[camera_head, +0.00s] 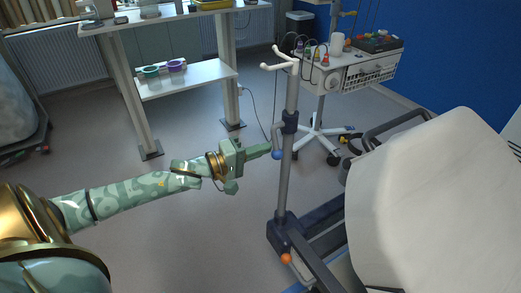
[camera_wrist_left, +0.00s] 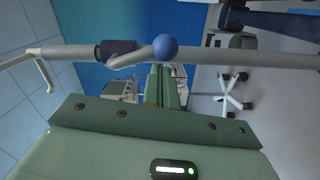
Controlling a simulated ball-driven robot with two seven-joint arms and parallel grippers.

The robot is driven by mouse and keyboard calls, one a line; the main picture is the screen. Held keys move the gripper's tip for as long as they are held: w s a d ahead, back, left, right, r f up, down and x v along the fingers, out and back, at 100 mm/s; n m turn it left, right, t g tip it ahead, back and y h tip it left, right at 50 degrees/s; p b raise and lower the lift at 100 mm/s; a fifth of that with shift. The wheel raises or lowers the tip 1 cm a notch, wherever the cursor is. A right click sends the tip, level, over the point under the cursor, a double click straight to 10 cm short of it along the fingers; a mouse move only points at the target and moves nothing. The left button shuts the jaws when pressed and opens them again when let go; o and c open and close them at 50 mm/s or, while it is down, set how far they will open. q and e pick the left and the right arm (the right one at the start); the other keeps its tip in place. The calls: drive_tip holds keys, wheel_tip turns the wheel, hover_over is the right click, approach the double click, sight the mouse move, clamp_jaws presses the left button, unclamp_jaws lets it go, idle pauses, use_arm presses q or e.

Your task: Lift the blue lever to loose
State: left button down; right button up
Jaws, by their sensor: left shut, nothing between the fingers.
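The blue ball-ended lever (camera_head: 277,155) hangs down from the dark collar (camera_head: 290,122) on a grey upright pole (camera_head: 285,190). In the left wrist view the blue ball (camera_wrist_left: 165,47) sits just beyond my fingertips, with its grey arm running back to the dark collar (camera_wrist_left: 115,49). My left gripper (camera_head: 268,149) reaches in from the left, its fingers shut and empty, tips close beside the ball. Its green fingers also show in the left wrist view (camera_wrist_left: 162,80). I cannot tell whether the tips touch the ball. My right gripper is not in view.
A white-covered stretcher (camera_head: 430,200) fills the right, and an orange knob (camera_head: 286,259) sits low near the pole's base. A white-topped trolley (camera_head: 350,62) stands behind the pole. A workbench with a lower shelf (camera_head: 200,84) stands at the back left. Floor left of the pole is clear.

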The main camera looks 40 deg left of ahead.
sight(274, 153)
use_arm(q)
drive_tip(key=shift+d+r+n+p, duration=0.15)
drive_tip(key=shift+n+p, duration=0.25)
drive_tip(key=shift+p, duration=0.25)
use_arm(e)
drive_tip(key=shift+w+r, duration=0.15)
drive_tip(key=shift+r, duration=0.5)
use_arm(q)
drive_tip(key=shift+s, duration=0.1)
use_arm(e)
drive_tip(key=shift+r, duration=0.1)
